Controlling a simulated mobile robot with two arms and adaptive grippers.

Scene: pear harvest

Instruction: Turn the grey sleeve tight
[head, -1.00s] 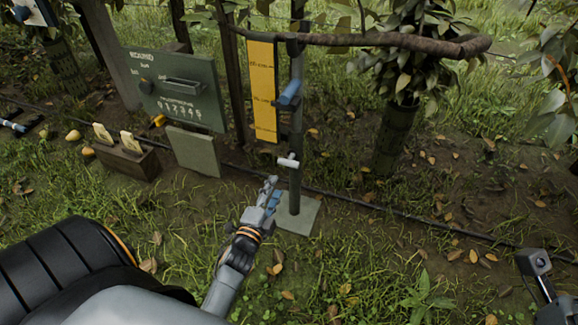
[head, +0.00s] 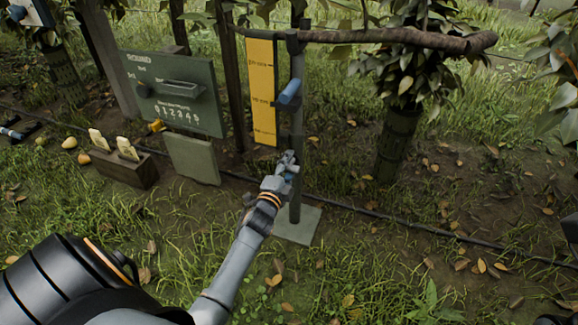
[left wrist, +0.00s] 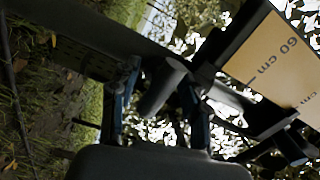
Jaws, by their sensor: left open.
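The upright post (head: 296,190) stands on a flat square foot plate (head: 296,226) in the head view. My left gripper (head: 288,160) is at the post, below the blue handle (head: 289,93), and covers the place of the light grey sleeve there. In the left wrist view the open left gripper (left wrist: 160,100) has one finger on each side of a dark-looking cylindrical piece, seemingly the grey sleeve's grip (left wrist: 162,86). The post (left wrist: 90,40) runs slantwise behind it. I cannot tell whether the fingers touch the piece. My right gripper is not in view.
A yellow measuring board (head: 262,90) hangs left of the post. A green sign board (head: 172,93) and a wooden box (head: 124,168) stand further left. A branch (head: 400,36) crosses above, right of the post. A dark hose (head: 400,223) lies on the grass.

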